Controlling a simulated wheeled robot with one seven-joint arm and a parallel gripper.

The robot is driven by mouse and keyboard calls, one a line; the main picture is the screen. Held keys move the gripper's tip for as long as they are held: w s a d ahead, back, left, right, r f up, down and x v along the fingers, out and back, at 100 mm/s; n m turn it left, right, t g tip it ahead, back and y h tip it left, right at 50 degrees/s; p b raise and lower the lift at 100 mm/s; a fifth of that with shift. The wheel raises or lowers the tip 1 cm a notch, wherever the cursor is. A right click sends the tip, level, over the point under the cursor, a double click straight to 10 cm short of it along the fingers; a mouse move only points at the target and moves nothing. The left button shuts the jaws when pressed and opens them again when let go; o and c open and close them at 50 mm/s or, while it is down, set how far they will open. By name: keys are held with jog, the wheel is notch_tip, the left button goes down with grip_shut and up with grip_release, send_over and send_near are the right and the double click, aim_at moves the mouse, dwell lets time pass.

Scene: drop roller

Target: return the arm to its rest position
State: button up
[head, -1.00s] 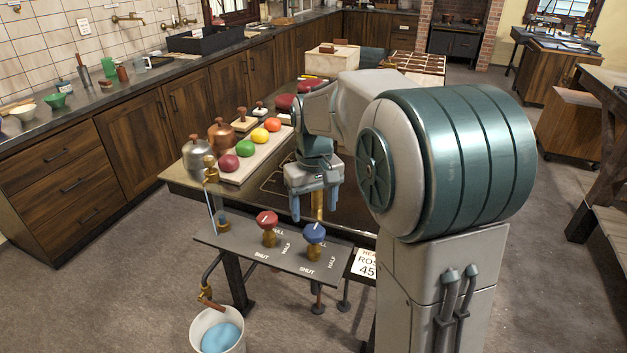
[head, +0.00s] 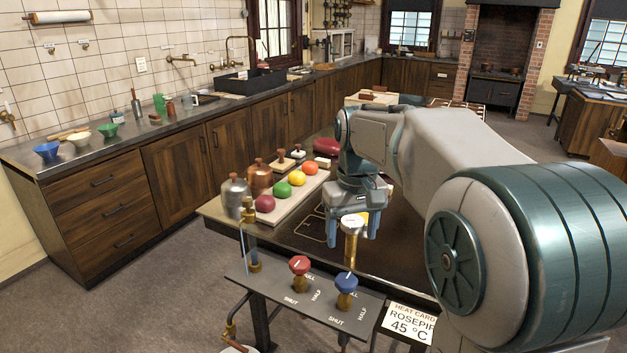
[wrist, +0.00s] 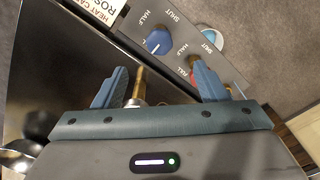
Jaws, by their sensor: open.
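My gripper (head: 352,232) hangs above the front edge of the dark worktop, its blue-grey fingers pointing down, open and empty. A brass gauge post (head: 352,226) stands in front of or between the fingers in the head view; the exact gap cannot be told. In the wrist view my gripper (wrist: 160,88) has its fingers spread wide, with a brass post (wrist: 139,85) showing between them. The red knob (head: 299,265) and blue knob (head: 346,283) sit on the grey valve panel (head: 270,286), below and apart from the fingers. The blue knob also shows in the wrist view (wrist: 158,41).
A heat card (head: 409,323) hangs at the front. A bucket (wrist: 210,38) stands on the floor. Floor at left is clear.

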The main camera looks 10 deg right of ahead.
jog(key=s+f+m+t, duration=0.1)
jog(key=s+f, duration=0.3)
jog(key=s, duration=0.5)
jog(key=s+f+m+t, duration=0.1)
jog(key=s+f, duration=0.3)
jog(key=s, duration=0.5)
jog(key=shift+s+f+t, duration=0.25)
jog(key=shift+f+t, duration=0.05)
